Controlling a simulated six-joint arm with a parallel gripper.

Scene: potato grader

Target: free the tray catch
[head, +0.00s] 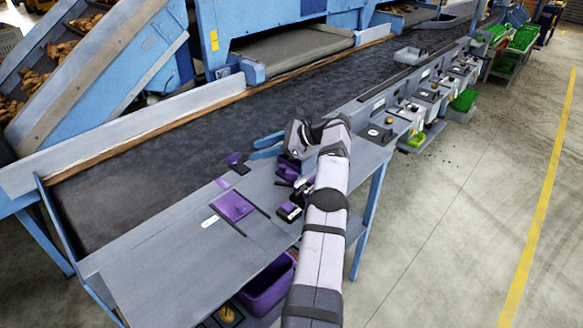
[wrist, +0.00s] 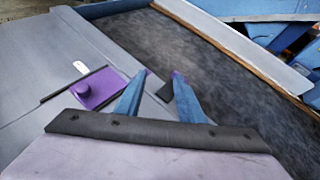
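A purple square plate with a round knob (head: 233,206) lies in a dark-edged track on the grey bench top; it also shows left of the fingers in the wrist view (wrist: 98,88). A smaller purple piece (head: 235,158) stands farther back near the belt, with a small black block (head: 242,169) beside it. I cannot tell which of these is the tray catch. My gripper (head: 254,148) has two blue fingers, spread apart, near the small purple piece. In the wrist view, the gripper (wrist: 162,76) shows a clear gap, with the black block (wrist: 164,92) seen between the fingers.
A dark conveyor belt (head: 170,140) runs behind the bench. A white label (head: 209,221) lies beside the plate. A purple bin (head: 268,287) stands under the bench. More purple and black parts (head: 290,210) sit close to my arm. The bench's front left is clear.

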